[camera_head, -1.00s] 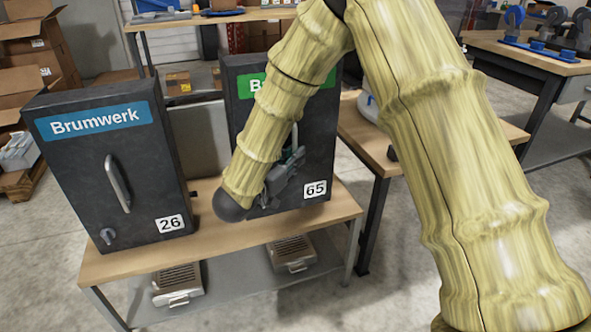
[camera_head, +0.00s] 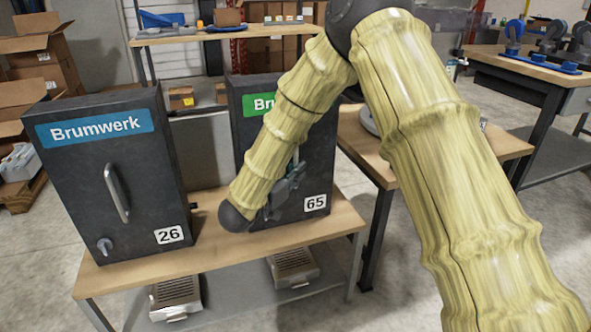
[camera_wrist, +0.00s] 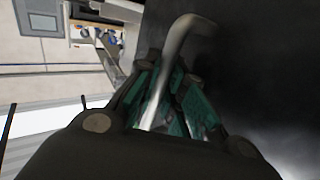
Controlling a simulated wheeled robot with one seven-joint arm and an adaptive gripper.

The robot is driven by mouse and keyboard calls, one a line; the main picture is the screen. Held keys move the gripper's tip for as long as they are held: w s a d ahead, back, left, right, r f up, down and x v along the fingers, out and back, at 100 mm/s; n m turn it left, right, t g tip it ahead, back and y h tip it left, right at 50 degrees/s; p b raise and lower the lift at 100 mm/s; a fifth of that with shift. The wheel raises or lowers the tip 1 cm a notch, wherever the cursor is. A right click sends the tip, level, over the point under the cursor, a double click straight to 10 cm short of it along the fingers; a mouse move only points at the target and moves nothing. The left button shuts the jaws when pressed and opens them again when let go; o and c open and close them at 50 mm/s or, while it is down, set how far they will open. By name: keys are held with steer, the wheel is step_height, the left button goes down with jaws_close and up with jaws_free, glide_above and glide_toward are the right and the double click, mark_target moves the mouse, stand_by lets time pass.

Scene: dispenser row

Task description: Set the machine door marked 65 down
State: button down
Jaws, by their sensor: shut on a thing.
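The machine marked 65 (camera_head: 316,203) stands upright on the wooden bench, dark grey with a green label partly hidden by my arm. Its door face (camera_wrist: 245,60) fills the right of the wrist view. My gripper (camera_head: 287,183) is at the front of this door. In the wrist view my gripper (camera_wrist: 172,110) is shut on the door's metal handle (camera_wrist: 182,40), with the bar between the green-padded fingers. My arm hides much of the door in the head view, and I cannot tell whether the door stands slightly ajar.
A second dark machine (camera_head: 112,178), labelled Brumwerk and marked 26, stands to the left on the same bench (camera_head: 215,250). Two metal trays (camera_head: 175,298) sit on the shelf below. Another wooden table (camera_head: 357,140) is on the right. Cardboard boxes (camera_head: 38,55) are at the far left.

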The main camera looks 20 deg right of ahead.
steer(key=shift+r, duration=0.1)
steer(key=c, duration=1.5)
jaws_free()
steer(key=p+v, duration=0.2)
steer(key=v, duration=1)
steer(key=s+d+f+n+y, duration=0.2)
steer(key=s+f+y, duration=0.15)
steer(key=f, duration=0.65)
steer(key=s+d+f+n+g+y, duration=0.1)
steer(key=s+d+f+n+y, duration=0.2)
steer(key=f, duration=0.6)
steer(key=s+d+f+n+y, duration=0.15)
steer(key=s+f+y, duration=0.25)
steer(key=f, duration=0.6)
steer(key=s+d+f+n+g+y, duration=0.1)
steer(key=s+f+g, duration=0.2)
steer(key=s, duration=0.7)
steer(key=s+d+f+n+g+y, duration=0.1)
steer(key=s+f, duration=0.4)
steer(key=s, duration=0.5)
steer(key=s+d+f+n+g+y, duration=0.1)
steer(key=s+f+g, duration=0.3)
steer(key=s, duration=0.6)
steer(key=shift+s+n+g+y, duration=0.25)
steer(key=shift+n+g+y, duration=0.3)
steer(key=shift+g+y, duration=0.25)
